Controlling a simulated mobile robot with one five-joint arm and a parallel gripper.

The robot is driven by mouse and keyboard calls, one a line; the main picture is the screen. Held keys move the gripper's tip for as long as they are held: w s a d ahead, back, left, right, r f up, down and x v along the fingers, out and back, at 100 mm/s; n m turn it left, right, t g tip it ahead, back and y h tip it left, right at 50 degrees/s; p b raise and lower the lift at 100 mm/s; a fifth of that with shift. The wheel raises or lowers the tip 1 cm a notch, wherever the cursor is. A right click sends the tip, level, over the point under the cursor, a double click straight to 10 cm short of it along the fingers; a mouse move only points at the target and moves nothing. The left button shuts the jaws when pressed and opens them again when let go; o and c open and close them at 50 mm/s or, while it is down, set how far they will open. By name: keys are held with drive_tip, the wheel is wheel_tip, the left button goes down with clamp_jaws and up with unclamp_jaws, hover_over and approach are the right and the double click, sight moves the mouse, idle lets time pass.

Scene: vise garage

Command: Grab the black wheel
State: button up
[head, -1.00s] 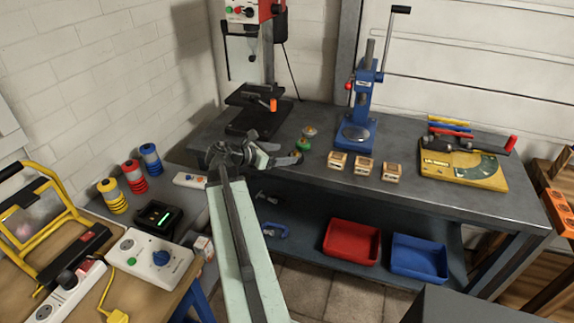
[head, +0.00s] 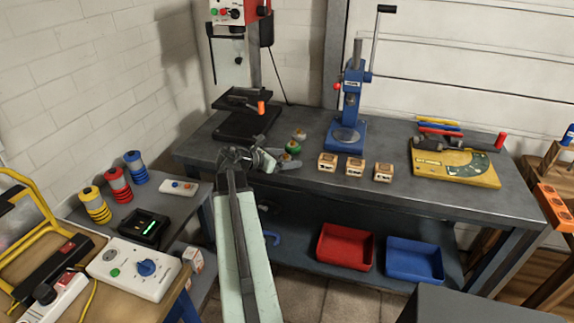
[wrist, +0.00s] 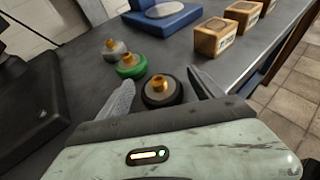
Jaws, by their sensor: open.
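The black wheel (wrist: 161,92), a dark disc with a brass hub, sits on the grey workbench in the wrist view. It lies between the two spread fingers of my gripper (wrist: 160,93), a little toward their tips, and nothing grips it. In the head view my gripper (head: 272,163) is at the bench's front left edge, and the black wheel is hard to make out there. A green wheel (wrist: 131,68) with a brass hub stands just beyond the black one, and a grey wheel (wrist: 115,50) stands farther back.
Small wooden blocks (head: 355,167) stand in a row to the right. A blue press (head: 348,120) stands behind them, and a drill press (head: 240,115) with a black base is at the left. Red (head: 343,247) and blue (head: 413,262) trays sit on the lower shelf.

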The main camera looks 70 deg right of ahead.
drive_tip(key=c, duration=1.6)
drive_tip(key=shift+r, duration=0.15)
